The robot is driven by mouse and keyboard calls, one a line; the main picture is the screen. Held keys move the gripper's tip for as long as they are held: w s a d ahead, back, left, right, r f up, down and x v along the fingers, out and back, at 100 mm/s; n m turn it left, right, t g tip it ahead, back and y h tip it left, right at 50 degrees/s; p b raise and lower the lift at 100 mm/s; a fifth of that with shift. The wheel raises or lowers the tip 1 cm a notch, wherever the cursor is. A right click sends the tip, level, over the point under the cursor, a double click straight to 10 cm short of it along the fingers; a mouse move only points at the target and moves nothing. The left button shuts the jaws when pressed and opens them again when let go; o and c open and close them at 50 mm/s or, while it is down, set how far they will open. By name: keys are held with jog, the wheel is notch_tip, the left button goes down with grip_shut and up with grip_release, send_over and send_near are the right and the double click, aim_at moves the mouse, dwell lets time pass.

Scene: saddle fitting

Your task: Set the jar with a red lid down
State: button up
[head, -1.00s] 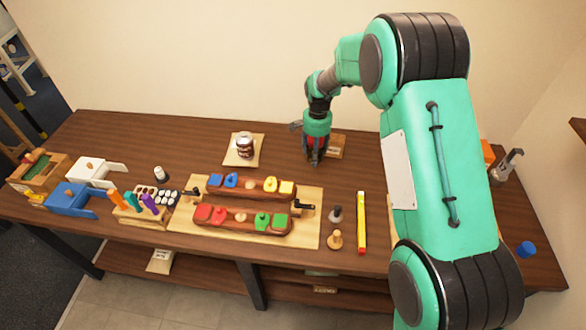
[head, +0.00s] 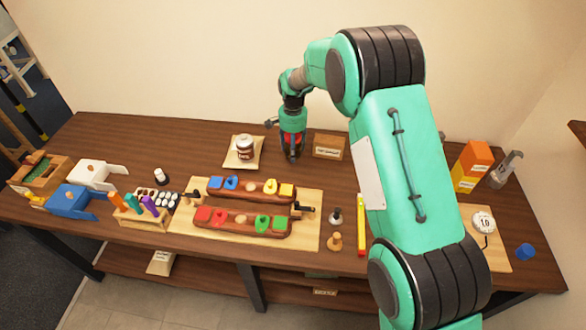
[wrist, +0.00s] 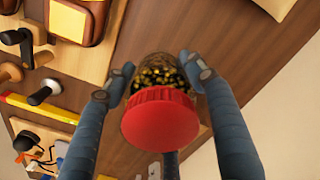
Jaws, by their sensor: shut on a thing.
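The jar with a red lid (wrist: 160,118) is in my gripper (wrist: 157,78). In the wrist view its lid faces the camera, and its clear body shows dark and golden contents. Blue-grey fingers press on its sides. In the head view my gripper (head: 291,154) is low over the back of the table, with a bit of red showing between the fingers. It is between a tan mat (head: 231,160) on its left and a labelled wooden box (head: 328,147) on its right. The jar's base is hidden, so I cannot tell whether it touches the table.
A brown jar with a pale lid (head: 245,148) stands on the tan mat. In front lies a board (head: 310,225) with two wooden trays of coloured shapes. An orange box (head: 472,165) and a white dial (head: 484,221) are at the right.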

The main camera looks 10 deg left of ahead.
send_over(293, 171)
jog(key=shift+w+f, duration=0.1)
jog(key=shift+f, duration=2.6)
jog(key=shift+f, duration=0.1)
jog(key=shift+f+b, duration=0.45)
jog(key=shift+f, duration=1.3)
jog(key=shift+f, duration=0.15)
jog(key=o, duration=1.6)
jog(key=shift+o, duration=0.2)
notch_tip(293, 171, up, 12)
jog(key=shift+r+p, duration=0.1)
jog(key=shift+p, duration=0.55)
